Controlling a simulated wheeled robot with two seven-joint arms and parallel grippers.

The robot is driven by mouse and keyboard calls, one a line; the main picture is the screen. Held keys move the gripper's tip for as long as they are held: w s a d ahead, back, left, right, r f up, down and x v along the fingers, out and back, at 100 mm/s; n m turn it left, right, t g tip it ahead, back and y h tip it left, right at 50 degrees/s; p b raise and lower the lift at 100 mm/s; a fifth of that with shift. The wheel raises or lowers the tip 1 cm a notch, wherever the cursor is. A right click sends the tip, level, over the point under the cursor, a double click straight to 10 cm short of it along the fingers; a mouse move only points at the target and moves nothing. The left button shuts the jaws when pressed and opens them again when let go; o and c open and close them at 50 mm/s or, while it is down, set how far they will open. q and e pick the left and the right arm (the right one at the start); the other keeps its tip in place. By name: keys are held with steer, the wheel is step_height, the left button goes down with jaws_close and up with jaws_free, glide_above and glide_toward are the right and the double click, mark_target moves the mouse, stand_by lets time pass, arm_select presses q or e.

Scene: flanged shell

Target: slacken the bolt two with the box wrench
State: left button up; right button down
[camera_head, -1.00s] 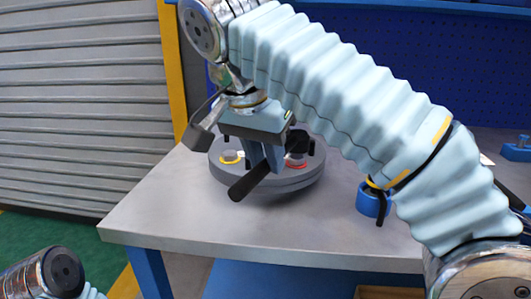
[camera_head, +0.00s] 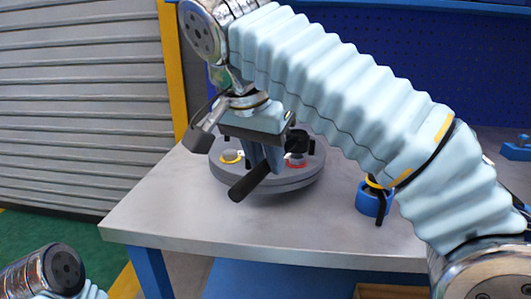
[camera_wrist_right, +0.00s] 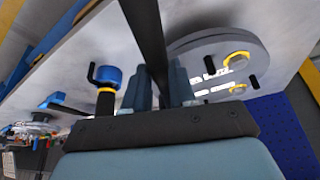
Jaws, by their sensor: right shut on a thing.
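My right gripper (camera_head: 262,168) is shut on the black box wrench (camera_head: 249,182) above the flanged shell (camera_head: 285,184), a round grey disc on the table. The wrench handle slants down toward the front left. A dark end shows behind the fingers, over the red-ringed bolt (camera_head: 297,161); I cannot tell whether it touches. A yellow-ringed bolt (camera_head: 230,157) sits on the shell's left. No marking shows which bolt is two. In the right wrist view, the wrench (camera_wrist_right: 147,38) runs up between the fingers (camera_wrist_right: 161,88) beside the shell (camera_wrist_right: 190,42). My left gripper is out of view.
A blue holder (camera_head: 371,201) with a yellow ring and a black hooked tool stands right of the shell. A small blue object (camera_head: 516,150) lies at the far right. The grey table (camera_head: 180,225) is clear at front left.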

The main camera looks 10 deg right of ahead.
steer(key=shift+f+b, duration=1.25)
steer(key=shift+f, duration=0.1)
stand_by(0.3)
steer(key=s+d+n+y, duration=0.1)
steer(key=d+n+y, duration=0.3)
steer(key=d+n, duration=0.8)
steer(key=shift+s+d+f+n+t+y, duration=0.2)
steer(key=shift+d+n+t+y, duration=0.15)
steer(key=shift+d, duration=0.65)
stand_by(0.3)
stand_by(0.3)
